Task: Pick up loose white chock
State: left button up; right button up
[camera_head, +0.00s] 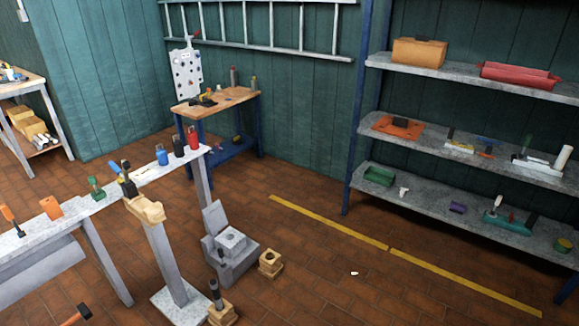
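A small white piece (354,273) lies loose on the brown tiled floor, right of centre and near the bottom of the head view. It looks like the white chock, but it is too small to make out its shape well. Nothing touches it. Neither of my grippers is in view.
A grey bench (150,172) with several tools stands at the left. A grey block-like fixture (232,262) and a wooden block (270,263) stand on the floor left of the white piece. Grey shelves (455,72) stand at the right. Floor around the piece is clear.

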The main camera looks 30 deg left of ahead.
aim_at(403, 191)
jog(key=u, duration=2.7)
jog(key=z, duration=2.7)
jog(key=i+u, duration=0.2)
jog(key=i, duration=0.85)
